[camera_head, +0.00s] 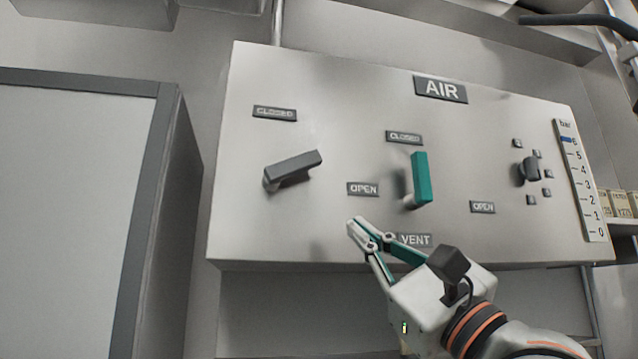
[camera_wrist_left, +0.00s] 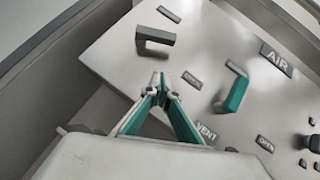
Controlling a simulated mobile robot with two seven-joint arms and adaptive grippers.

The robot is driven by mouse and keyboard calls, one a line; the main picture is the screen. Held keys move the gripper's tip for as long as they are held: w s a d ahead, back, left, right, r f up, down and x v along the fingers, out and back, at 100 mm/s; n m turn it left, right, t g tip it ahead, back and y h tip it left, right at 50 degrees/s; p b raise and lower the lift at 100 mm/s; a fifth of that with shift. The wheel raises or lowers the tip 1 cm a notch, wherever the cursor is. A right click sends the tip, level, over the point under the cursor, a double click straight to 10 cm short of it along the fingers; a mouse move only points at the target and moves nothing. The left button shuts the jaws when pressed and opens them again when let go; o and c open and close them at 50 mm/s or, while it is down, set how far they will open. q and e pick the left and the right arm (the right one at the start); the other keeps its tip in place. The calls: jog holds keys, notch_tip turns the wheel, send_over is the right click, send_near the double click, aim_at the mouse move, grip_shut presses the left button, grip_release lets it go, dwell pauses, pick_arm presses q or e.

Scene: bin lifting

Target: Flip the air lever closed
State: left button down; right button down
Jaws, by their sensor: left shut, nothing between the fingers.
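A slanted grey panel (camera_head: 330,235) carries an AIR sign (camera_head: 440,89) and two levers. The teal lever (camera_head: 421,178) stands near upright below a CLOSED label (camera_head: 404,137), with an OPEN label to its lower right. The dark grey lever (camera_head: 296,166) points right and slightly up, with a CLOSED label (camera_head: 275,114) above and an OPEN label (camera_head: 363,188) to its right. Both levers also show in the left wrist view, grey (camera_wrist_left: 156,40) and teal (camera_wrist_left: 236,94). My left gripper (camera_head: 353,227) is shut and empty, below and between the levers, apart from both. My right gripper is out of view.
A small dark knob (camera_head: 528,170) ringed by small squares and a bar scale (camera_head: 580,180) are at the panel's right. A VENT label (camera_head: 415,240) is behind my gripper. A grey cabinet (camera_head: 80,200) stands at the left.

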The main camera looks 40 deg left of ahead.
aim_at(291, 170)
pick_arm(q)
jog(key=x, duration=0.4)
jog(key=s+r+p+x, duration=0.1)
jog(key=x, duration=0.3)
jog(key=s+d+p+x, duration=0.1)
jog(key=x, duration=0.4)
jog(key=shift+r, duration=0.35)
